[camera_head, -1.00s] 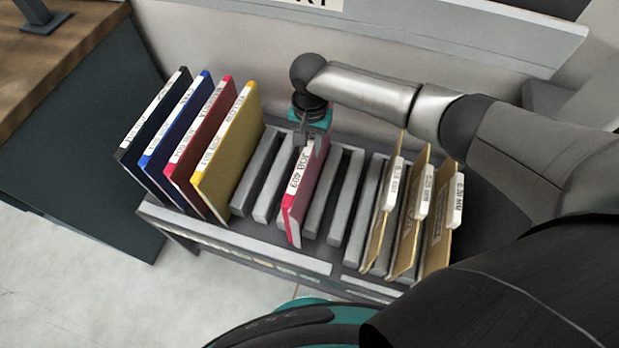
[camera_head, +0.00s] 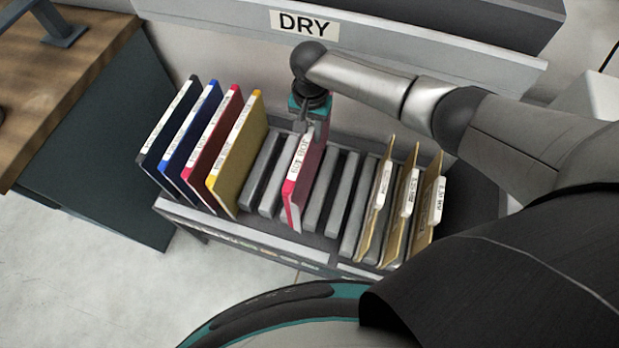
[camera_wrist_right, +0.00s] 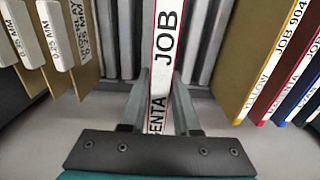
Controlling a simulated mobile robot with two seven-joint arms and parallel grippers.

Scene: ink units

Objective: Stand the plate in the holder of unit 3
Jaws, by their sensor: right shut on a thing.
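A magenta plate (camera_head: 305,170) with a white "JOB" label stands upright among the grey slots of the rack (camera_head: 240,232). My right gripper (camera_head: 309,128) is shut on its upper end. In the right wrist view my right gripper (camera_wrist_right: 157,112) has one finger on each side of the labelled edge of the magenta plate (camera_wrist_right: 160,75). Whether the plate's lower edge rests on the rack floor cannot be told. A sign reading "DRY" (camera_head: 303,24) is on the panel behind the rack. No unit number is readable. My left gripper is not in view.
Black, blue, red and yellow plates (camera_head: 236,155) stand at the rack's left. Several tan boards with white tags (camera_head: 408,205) stand at its right. Empty grey slots (camera_head: 345,195) lie on both sides of the magenta plate. A wooden-topped bench (camera_head: 60,80) is at the left.

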